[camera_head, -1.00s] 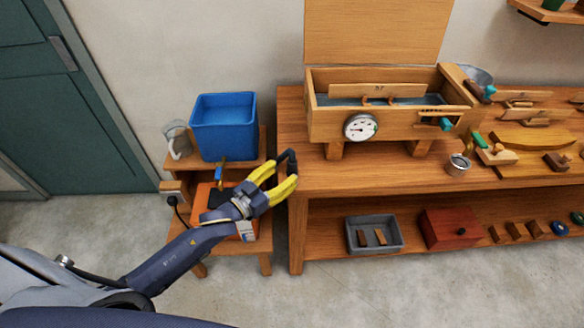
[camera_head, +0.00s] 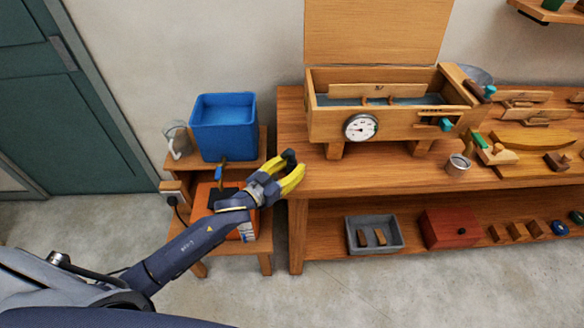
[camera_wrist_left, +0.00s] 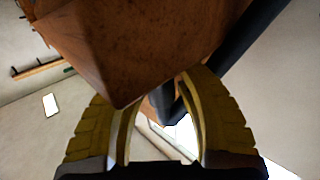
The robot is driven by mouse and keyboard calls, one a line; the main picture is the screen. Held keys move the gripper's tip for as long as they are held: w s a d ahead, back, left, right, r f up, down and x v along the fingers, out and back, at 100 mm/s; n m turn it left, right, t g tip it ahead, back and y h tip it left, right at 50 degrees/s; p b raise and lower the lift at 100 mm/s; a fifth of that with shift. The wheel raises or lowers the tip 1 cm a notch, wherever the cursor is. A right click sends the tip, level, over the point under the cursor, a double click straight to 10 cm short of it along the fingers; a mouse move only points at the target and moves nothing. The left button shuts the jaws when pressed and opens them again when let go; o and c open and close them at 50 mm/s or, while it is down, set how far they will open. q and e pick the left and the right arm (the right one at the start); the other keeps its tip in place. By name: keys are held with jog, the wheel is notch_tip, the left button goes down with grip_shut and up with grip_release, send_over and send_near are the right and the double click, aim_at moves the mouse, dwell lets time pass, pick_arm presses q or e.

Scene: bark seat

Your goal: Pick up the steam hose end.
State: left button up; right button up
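The black steam hose end (camera_head: 289,156) lies at the left front corner of the workbench top (camera_head: 350,175). My left gripper (camera_head: 286,168) has its yellow fingers apart, with the tips at the hose end. In the left wrist view a dark hose (camera_wrist_left: 252,35) comes down from the upper right to between the open fingers (camera_wrist_left: 160,95). A wooden corner of the bench (camera_wrist_left: 120,45) covers part of the gap there. I cannot tell whether the fingers touch the hose. My right gripper is not in view.
A wooden steam box (camera_head: 322,124) with a dial gauge stands on the bench. A blue tank (camera_head: 224,140) and a clear jug (camera_head: 178,138) stand on a small stand at the left, with an orange unit (camera_head: 202,200) below. A metal cup (camera_head: 458,165) stands further right.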

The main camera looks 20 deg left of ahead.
pick_arm(q)
grip_shut()
jog(key=shift+r, duration=0.1)
